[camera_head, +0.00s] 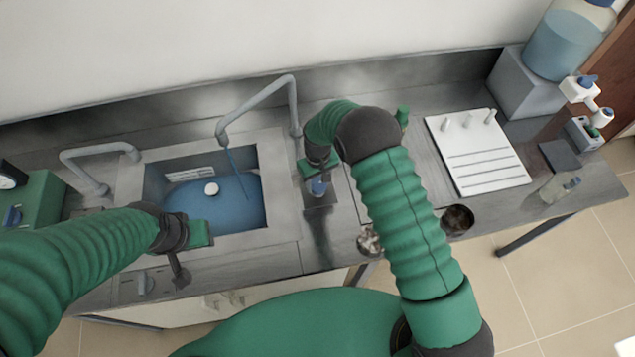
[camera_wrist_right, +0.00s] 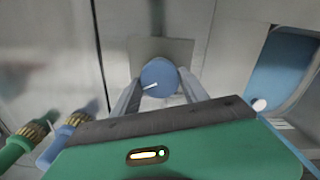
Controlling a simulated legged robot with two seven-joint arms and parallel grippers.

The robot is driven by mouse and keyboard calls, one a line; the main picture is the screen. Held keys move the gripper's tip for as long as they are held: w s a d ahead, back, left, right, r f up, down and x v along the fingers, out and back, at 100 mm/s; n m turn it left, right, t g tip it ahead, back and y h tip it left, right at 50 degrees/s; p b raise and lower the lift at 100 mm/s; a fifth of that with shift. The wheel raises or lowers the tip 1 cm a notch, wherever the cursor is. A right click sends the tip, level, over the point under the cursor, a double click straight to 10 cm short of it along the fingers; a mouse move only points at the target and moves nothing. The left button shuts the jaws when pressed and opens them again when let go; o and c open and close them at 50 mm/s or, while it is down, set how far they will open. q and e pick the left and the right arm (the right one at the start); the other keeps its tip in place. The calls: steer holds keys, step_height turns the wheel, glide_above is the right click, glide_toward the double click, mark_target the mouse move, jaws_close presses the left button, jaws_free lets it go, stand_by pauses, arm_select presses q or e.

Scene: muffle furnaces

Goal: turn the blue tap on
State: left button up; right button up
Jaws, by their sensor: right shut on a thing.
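The blue tap (camera_head: 318,187) is a small round knob on a grey plate on the counter, right of the sink. In the right wrist view the blue tap (camera_wrist_right: 159,76) shows a white pointer mark slanting down to the left. My right gripper (camera_head: 318,176) is shut on it, with one finger on each side of the knob (camera_wrist_right: 158,88). A thin blue stream (camera_head: 238,172) runs from the tall grey spout (camera_head: 256,107) into the sink (camera_head: 285,195), where blue water lies. My left gripper (camera_head: 180,272) is over the sink's front left edge; its finger opening is unclear.
A second spout (camera_head: 95,155) and a green box (camera_head: 28,212) are at the left. A grey knob (camera_head: 145,283) is on the counter's front left. A white pegged board (camera_head: 477,152) and several vessels lie right. Green and blue hose fittings (camera_wrist_right: 60,138) are near my right gripper.

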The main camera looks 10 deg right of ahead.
mark_target(318, 184)
steer(key=shift+n, duration=0.7)
steer(key=shift+r+b, duration=0.1)
steer(key=shift+b, duration=0.2)
steer(key=o, duration=1.4)
steer(key=shift+s, duration=0.15)
steer(key=shift+c, duration=0.2)
steer(key=shift+r, duration=0.2)
step_height(318, 184, up, 16)
steer(key=b, duration=0.3)
steer(key=shift+r, duration=0.2)
